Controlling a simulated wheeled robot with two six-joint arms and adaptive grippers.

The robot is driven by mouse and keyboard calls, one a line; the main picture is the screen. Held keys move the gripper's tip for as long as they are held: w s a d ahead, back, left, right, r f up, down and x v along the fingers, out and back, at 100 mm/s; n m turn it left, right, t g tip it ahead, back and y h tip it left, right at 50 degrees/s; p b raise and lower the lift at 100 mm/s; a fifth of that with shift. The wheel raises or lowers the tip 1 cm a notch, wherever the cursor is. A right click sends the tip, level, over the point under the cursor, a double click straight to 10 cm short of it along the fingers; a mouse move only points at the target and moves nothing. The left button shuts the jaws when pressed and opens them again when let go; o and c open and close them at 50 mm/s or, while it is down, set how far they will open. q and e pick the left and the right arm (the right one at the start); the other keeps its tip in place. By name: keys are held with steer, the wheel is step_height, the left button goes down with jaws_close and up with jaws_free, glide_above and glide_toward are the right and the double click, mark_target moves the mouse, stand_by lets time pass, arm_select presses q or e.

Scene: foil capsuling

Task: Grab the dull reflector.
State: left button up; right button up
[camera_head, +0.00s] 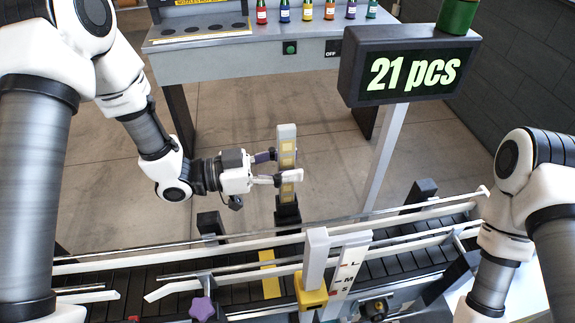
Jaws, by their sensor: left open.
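A pale upright post with dull yellowish patches on its face, which looks like the reflector (287,146), stands on a black foot behind the conveyor, near the middle of the head view. My left gripper (284,166) reaches in from the left at the height of the post's middle. Its jaws are open, with one finger at the far side of the post and the other crossing its near side. I cannot tell whether either finger touches it. My right arm shows at the right edge; its gripper is out of view.
The conveyor (400,268) with pale guide rails runs across the front. A white bracket with a yellow block (311,296) and an L-M-S scale (345,277) stands over it. A display reading "21 pcs" (410,73) stands behind right. A bench (240,53) holds several small bottles.

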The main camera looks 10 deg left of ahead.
arm_select(q)
steer(key=shift+s+d+r, duration=0.15)
steer(key=shift+s, duration=0.2)
steer(key=shift+c, duration=1.3)
steer(key=shift+w+a, duration=0.2)
steer(key=shift+a, duration=0.05)
jaws_close()
steer(key=shift+d, duration=0.1)
